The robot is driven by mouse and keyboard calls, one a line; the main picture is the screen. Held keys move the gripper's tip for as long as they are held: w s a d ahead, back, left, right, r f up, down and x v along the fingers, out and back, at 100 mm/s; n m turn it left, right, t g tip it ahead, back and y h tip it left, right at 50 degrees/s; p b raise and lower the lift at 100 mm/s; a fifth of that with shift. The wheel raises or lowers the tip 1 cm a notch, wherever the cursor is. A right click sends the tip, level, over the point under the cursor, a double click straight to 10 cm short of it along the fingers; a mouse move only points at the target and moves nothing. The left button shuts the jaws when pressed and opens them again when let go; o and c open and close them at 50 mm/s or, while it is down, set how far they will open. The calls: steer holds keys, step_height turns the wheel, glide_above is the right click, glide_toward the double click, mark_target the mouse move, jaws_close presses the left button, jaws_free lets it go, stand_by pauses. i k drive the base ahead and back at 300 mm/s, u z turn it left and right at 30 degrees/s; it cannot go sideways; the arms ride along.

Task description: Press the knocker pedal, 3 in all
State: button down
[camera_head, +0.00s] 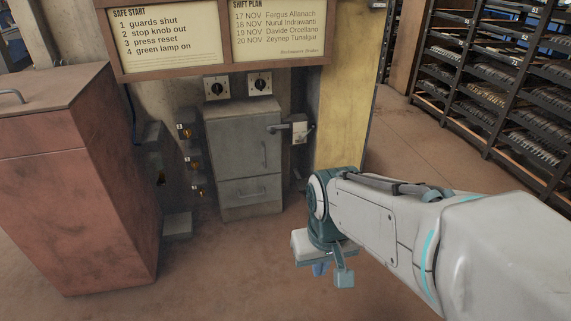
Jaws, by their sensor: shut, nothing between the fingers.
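My gripper (328,271) hangs at the end of my arm, right of the middle of the view and over bare floor. It points down and appears shut and empty. It is well apart from the grey cabinet (243,150). No part is clearly recognisable as the knocker pedal. A low grey block (177,226) sits near the floor, left of the cabinet's foot, and I cannot tell whether it is the pedal. My arm hides part of the floor on the right.
A reddish-brown cabinet (75,190) stands at left. Dials (260,84) and small orange-marked controls (187,133) are around the grey cabinet, with a lever switch (300,129) at its right. Dark racks (490,95) stand at upper right. The front floor (220,275) is clear.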

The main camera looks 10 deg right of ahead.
mark_target(301, 183)
steer(key=z, duration=0.05)
steer(key=k, duration=0.2)
steer(key=u, duration=0.75)
steer(key=i, duration=1.45)
steer(key=z, duration=0.8)
